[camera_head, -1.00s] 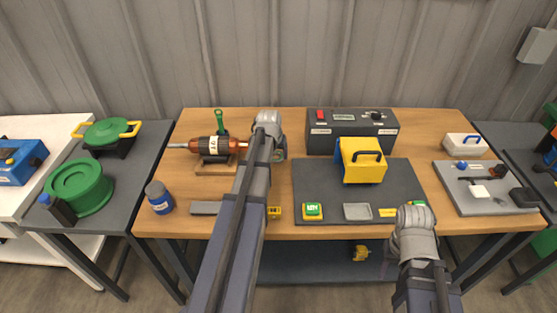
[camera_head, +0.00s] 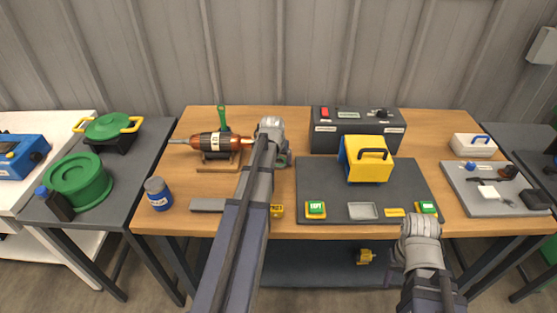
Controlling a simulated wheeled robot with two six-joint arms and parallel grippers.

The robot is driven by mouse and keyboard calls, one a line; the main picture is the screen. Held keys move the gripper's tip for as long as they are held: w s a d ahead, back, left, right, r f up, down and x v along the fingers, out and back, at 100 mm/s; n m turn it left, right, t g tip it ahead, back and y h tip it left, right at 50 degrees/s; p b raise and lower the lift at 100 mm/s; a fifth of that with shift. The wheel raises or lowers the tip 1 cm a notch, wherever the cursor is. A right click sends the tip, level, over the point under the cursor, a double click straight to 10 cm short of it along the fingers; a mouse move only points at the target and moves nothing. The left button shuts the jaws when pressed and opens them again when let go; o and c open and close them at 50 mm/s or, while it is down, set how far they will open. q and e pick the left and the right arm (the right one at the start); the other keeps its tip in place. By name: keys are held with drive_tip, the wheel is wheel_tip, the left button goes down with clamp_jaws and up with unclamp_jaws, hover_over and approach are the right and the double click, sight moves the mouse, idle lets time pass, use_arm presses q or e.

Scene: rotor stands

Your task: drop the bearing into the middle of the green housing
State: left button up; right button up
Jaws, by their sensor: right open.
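A green round housing (camera_head: 80,181) stands on the dark side table at the left, its top facing up. Whether its middle is open or empty is too small to tell. I cannot pick out the bearing for certain in this view. My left gripper (camera_head: 271,128) is over the back middle of the wooden bench, right of the copper rotor (camera_head: 218,143). Its fingertips are hidden behind its own hand. My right gripper (camera_head: 420,225) is at the bench's front right edge, below the dark mat, open. Both are far from the housing.
A green lid with yellow handles (camera_head: 107,127) sits behind the housing, and a dark bottle (camera_head: 59,205) stands close to its front left. A blue can (camera_head: 158,193) is at the bench's left edge. A yellow case (camera_head: 370,166) stands on the dark mat (camera_head: 323,178).

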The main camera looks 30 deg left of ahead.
use_arm(q)
drive_tip(key=shift+o, duration=0.9)
drive_tip(key=shift+r, duration=0.1)
drive_tip(key=shift+r, duration=0.2)
drive_tip(key=p+v, duration=1.1)
drive_tip(key=v, duration=0.1)
drive_tip(key=shift+f, duration=0.15)
